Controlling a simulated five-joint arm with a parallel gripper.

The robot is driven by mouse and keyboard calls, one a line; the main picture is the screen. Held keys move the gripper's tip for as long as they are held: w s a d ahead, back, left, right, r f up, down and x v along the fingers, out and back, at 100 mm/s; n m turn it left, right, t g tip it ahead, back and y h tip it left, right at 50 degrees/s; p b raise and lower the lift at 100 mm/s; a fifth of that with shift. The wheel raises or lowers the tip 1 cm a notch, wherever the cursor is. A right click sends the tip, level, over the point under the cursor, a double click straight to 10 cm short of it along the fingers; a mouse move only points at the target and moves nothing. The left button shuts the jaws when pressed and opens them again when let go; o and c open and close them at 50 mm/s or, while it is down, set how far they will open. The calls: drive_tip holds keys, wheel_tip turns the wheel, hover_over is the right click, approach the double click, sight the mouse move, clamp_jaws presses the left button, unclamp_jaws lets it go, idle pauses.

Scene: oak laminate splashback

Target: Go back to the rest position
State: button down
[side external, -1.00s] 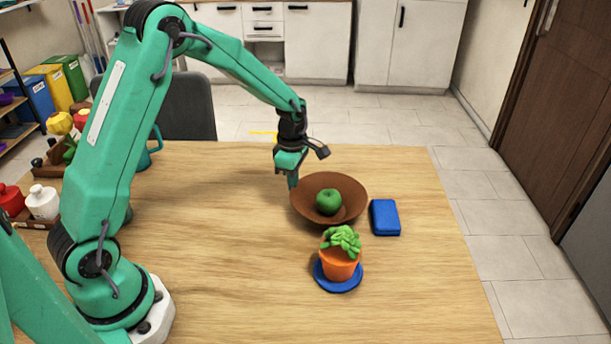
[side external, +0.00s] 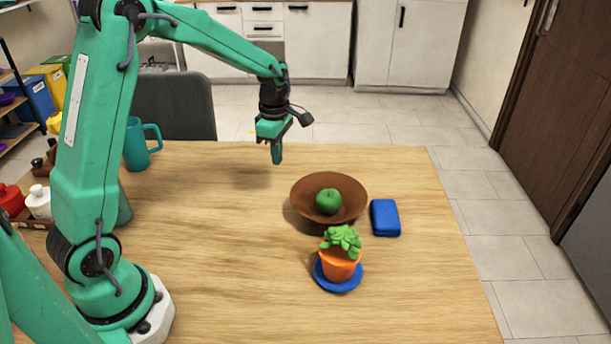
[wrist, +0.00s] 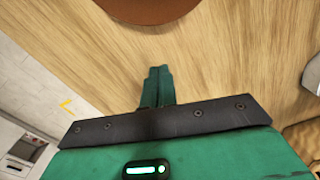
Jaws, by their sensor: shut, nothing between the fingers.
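My gripper (side external: 277,153) hangs above the back part of the table, up and to the left of the brown bowl. Its fingers are together with nothing between them, and they also show shut in the wrist view (wrist: 159,72). The brown bowl (side external: 300,195) stands on the table with a green apple (side external: 328,201) in it. The bowl's edge (wrist: 150,10) shows at the top of the wrist view, apart from the fingers.
A blue box (side external: 385,217) lies right of the bowl. An orange pot (side external: 339,264) with a green plant stands on a blue saucer (side external: 338,286) in front. A teal mug (side external: 137,147) and red and white jars stand at the left. The table's middle (side external: 220,240) is clear.

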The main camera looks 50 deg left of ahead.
drive_tip(key=shift+r, duration=1.3)
drive_tip(key=s+d+r+m+t, duration=0.3)
drive_tip(key=s+d+r+m, duration=0.2)
drive_tip(key=s+r+m, duration=0.55)
drive_tip(key=s+d+m+t, duration=0.2)
drive_tip(key=s+d+m, duration=0.1)
drive_tip(key=s+m, duration=0.8)
drive_tip(key=shift+s+d+r+m+t, duration=0.2)
drive_tip(key=shift+s+d+m+t, duration=0.15)
drive_tip(key=shift+m, duration=0.7)
